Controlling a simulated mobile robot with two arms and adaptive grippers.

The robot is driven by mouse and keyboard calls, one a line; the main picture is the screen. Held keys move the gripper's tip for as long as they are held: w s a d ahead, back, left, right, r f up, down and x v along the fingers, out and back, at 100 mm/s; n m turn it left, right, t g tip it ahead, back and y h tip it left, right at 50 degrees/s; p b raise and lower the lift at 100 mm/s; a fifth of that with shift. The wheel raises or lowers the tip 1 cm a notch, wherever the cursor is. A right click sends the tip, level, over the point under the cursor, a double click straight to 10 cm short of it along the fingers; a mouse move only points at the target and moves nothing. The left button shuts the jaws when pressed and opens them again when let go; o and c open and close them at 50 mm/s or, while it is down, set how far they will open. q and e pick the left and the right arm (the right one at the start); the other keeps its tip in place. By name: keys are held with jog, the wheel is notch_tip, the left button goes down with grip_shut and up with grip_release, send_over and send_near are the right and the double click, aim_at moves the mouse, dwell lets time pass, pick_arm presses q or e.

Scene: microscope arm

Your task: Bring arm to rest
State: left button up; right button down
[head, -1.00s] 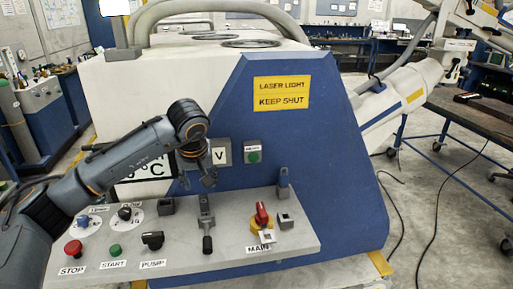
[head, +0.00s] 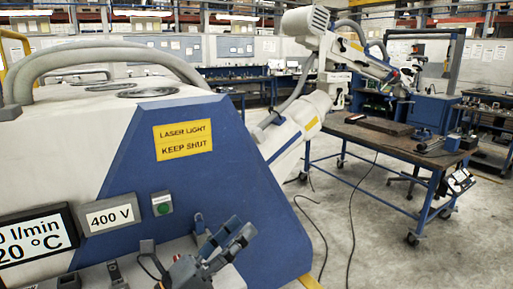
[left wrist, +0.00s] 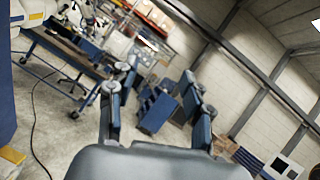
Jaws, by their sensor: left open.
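A white jointed arm (head: 363,60) with a boxy white head (head: 305,20) rises at the back right of the blue and white machine (head: 235,135). It slants down to the right, and its far end (head: 408,72) has small coloured parts over the workbench. A thick white tube (head: 297,128) comes out of the machine's side below it. My left gripper (head: 224,232) is low in front of the blue panel, open and empty, well apart from the white arm. Its open fingers also show in the left wrist view (left wrist: 155,82). My right gripper is not in view.
A wheeled workbench (head: 375,140) stands at the right with flat items on it. A dark cable (head: 352,215) lies on the floor. The floor between machine and bench is otherwise clear. The console edge is at the lower left.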

pick_arm(q)
jog(key=w+a+f+n+t+y, duration=0.1)
jog(key=a+f+n+t+y, duration=0.1)
jog(key=a+f+n+y, duration=0.75)
jog(key=w+a+f+n+t+y, duration=0.1)
jog(key=a+f+n+t+y, duration=0.15)
jog(key=n+y, duration=0.85)
jog(key=s+a+f+n+g+h, duration=0.2)
jog(key=s+a+f+n+g, duration=0.3)
jog(key=f+n, duration=0.55)
jog(key=s+f+n+g, duration=0.4)
jog(key=s+f+g, duration=0.25)
jog(key=s, duration=0.45)
jog(key=s+f+n+g, duration=0.5)
jog(key=s+f, duration=0.3)
jog(key=s, duration=0.3)
notch_tip(320, 180, down, 26)
jog(key=s+a+f+m+g, duration=0.1)
jog(key=s+a+f+g, duration=0.1)
jog(key=s+f, duration=1.3)
jog(key=shift+s+a+f+h, duration=0.3)
jog(key=shift+s+f+h, duration=0.05)
jog(key=shift+s, duration=0.8)
